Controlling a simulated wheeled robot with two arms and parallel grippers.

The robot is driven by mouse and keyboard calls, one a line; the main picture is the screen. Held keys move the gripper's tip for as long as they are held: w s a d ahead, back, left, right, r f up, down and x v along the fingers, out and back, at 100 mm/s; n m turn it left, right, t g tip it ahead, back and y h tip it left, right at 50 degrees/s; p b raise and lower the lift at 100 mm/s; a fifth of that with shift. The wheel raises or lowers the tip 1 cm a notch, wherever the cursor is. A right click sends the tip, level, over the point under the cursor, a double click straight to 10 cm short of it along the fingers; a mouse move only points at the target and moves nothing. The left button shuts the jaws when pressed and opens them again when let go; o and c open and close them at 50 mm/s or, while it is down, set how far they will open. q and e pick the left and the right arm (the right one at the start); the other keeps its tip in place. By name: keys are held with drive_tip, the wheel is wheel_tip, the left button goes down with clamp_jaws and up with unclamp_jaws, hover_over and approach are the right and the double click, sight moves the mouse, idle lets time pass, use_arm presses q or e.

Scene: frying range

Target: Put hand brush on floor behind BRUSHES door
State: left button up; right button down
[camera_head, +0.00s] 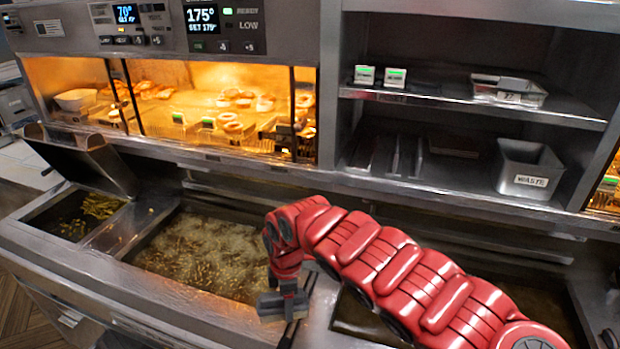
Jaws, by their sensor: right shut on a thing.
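My right gripper (283,302) reaches in from the lower right on the red arm. It is above the steel strip between two fryer vats, shut on the hand brush. The brush shows only as a thin dark handle (290,333) beside and below the jaws; its bristles cannot be made out. No door lettered BRUSHES can be read in this view. Cabinet fronts (130,335) show at the lower left, seen steeply from above. My left gripper is not in view.
A fryer vat of bubbling oil (205,252) lies left of the gripper, another vat (352,318) under my arm. A raised lid (85,160) stands at the left. Shelves behind hold a WASTE bin (530,170) and a metal tray (508,90). A little brown floor (20,312) shows lower left.

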drive_tip(key=w+d+r+m+b, duration=0.1)
drive_tip(key=w+d+m+b, duration=0.3)
drive_tip(key=d+m, duration=0.6)
drive_tip(key=w+d+r+m+b, duration=0.2)
drive_tip(key=w+d+m+b, duration=0.2)
drive_tip(key=d+m, duration=0.6)
drive_tip(key=shift+d, duration=1.15)
drive_tip(key=shift+r, duration=0.1)
